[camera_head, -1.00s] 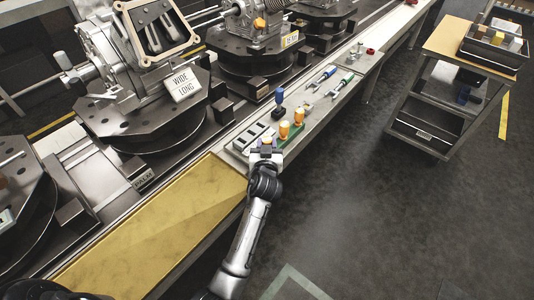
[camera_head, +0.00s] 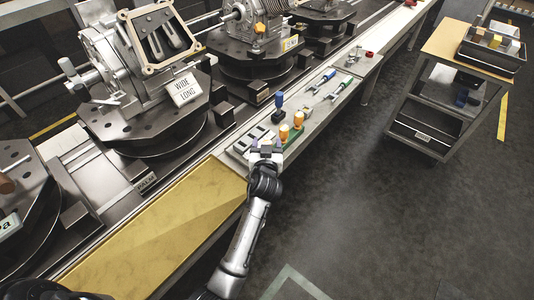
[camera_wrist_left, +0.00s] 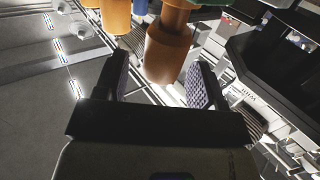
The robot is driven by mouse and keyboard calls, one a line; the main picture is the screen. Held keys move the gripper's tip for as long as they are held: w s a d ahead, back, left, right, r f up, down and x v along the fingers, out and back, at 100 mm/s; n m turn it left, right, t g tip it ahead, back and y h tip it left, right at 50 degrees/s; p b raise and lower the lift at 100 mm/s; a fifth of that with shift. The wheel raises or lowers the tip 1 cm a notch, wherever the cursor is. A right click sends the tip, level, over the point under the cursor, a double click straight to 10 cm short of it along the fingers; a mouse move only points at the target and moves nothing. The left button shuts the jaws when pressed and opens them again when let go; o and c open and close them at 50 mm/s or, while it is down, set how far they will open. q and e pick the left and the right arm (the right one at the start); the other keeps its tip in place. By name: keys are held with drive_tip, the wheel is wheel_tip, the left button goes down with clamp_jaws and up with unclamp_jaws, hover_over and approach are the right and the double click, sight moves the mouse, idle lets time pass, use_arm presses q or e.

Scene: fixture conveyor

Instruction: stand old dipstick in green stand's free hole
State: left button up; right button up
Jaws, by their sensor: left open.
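A green stand (camera_head: 293,138) sits on the grey side bench, holding upright orange-handled pieces, one (camera_head: 284,132) nearer my gripper and one (camera_head: 298,120) behind. My left gripper (camera_head: 265,148) is open at the bench's near edge, just left of the stand. In the left wrist view the two padded fingers (camera_wrist_left: 158,82) stand apart, with a brown-orange handle (camera_wrist_left: 168,52) showing between them; I cannot tell whether they touch it. A brighter orange handle (camera_wrist_left: 115,14) is beside it. Which handle is the old dipstick and the free hole cannot be made out. My right gripper is not in view.
A dark slotted block (camera_head: 254,138) lies left of the stand. A blue-handled tool (camera_head: 279,100) stands behind it, and more tools (camera_head: 328,76) lie farther along. Conveyor fixtures with machine parts (camera_head: 150,105) run behind the bench. A cart (camera_head: 445,90) stands right; open floor lies between.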

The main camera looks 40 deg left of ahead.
use_arm(q)
drive_tip(key=s+d+r+m+t+h+p, duration=0.1)
drive_tip(key=d+r+p, duration=0.1)
drive_tip(key=r+p, duration=0.5)
drive_tip(key=s+d+r+m+t+h+p, duration=0.1)
drive_tip(key=s+d+r+h+p, duration=0.1)
drive_tip(key=r+p, duration=0.6)
drive_tip(key=s+d+r+m+h+p, duration=0.1)
drive_tip(key=d+r+p, duration=0.3)
drive_tip(key=r, duration=1.2)
drive_tip(key=shift+s+m+t+h+p, duration=0.15)
drive_tip(key=shift+m+t+h+p, duration=0.35)
drive_tip(key=shift+p, duration=1.25)
drive_tip(key=shift+d, duration=0.1)
